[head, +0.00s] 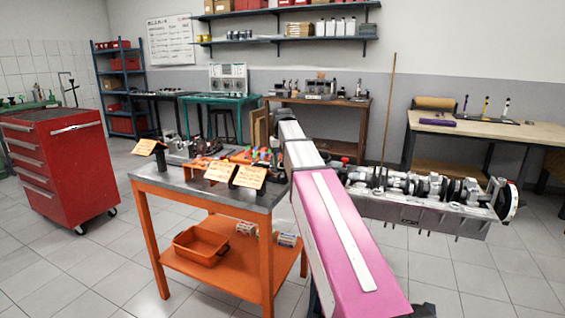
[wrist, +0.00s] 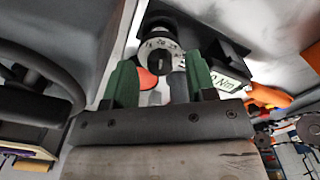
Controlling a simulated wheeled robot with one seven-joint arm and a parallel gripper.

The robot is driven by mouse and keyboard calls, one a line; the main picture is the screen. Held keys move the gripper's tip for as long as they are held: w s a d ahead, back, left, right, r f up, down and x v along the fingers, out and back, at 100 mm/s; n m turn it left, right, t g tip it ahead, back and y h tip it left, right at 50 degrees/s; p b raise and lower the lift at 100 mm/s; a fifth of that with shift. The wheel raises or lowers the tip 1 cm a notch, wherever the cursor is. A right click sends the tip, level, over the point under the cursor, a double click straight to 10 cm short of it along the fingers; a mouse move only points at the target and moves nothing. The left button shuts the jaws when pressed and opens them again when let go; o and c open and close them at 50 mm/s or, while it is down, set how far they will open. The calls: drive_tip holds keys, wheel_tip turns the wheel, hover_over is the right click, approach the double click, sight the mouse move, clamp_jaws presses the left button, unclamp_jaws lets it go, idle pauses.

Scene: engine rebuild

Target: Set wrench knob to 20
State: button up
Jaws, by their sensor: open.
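The wrench knob (wrist: 160,48) shows in the wrist view as a round pale dial with dark markings and a dark centre, on a black body. Its numbers are too blurred to read, so its setting cannot be told. My gripper (wrist: 160,78) has two green fingers, spread apart, one to each side just below the dial in the picture. Nothing is seen held between them. Whether a finger touches the knob cannot be told. A pale label ending in "0 Nm" (wrist: 229,82) is right of the fingers. In the head view, the gripper and knob cannot be made out.
An orange workbench (head: 218,192) with a metal top carries orange note cards (head: 219,171) and several small parts. An orange bin (head: 201,245) is on its lower shelf. An engine block (head: 422,213) is at the right. A red tool cabinet (head: 62,165) stands left, with clear floor between.

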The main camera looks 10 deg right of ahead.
wheel_tip(320, 180, up, 10)
drive_tip(key=shift+r, duration=0.15)
idle(0.3)
